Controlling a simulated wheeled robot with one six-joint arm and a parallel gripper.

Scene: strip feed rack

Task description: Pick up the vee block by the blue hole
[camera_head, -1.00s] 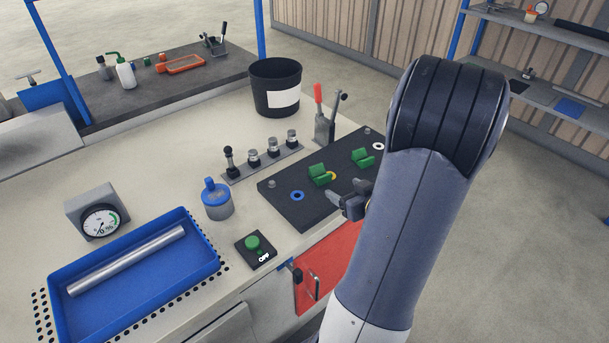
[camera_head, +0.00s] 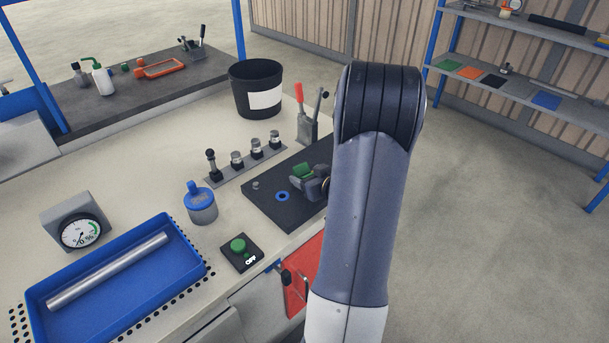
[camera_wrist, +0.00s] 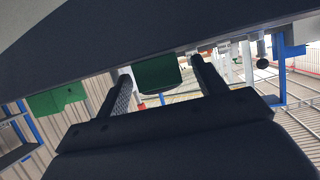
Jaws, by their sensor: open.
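A green vee block (camera_head: 303,171) stands on the dark plate (camera_head: 262,208), up and right of the blue-ringed hole (camera_head: 282,196). My gripper (camera_head: 312,183) is low over the plate at this block and partly covers it. In the wrist view the plate (camera_wrist: 150,32) runs across the top, and the green block (camera_wrist: 157,73) shows between the two open fingers of my gripper (camera_wrist: 160,69). I cannot tell whether either finger touches it. A second green block (camera_wrist: 55,99) is off to the left there; in the head view my arm hides it.
A toggle clamp with a red handle (camera_head: 299,92) and a row of posts (camera_head: 255,152) stand behind the plate. A blue-lidded pot (camera_head: 201,205), a green button box (camera_head: 240,251) and a blue tray (camera_head: 120,292) with a metal bar are to the left.

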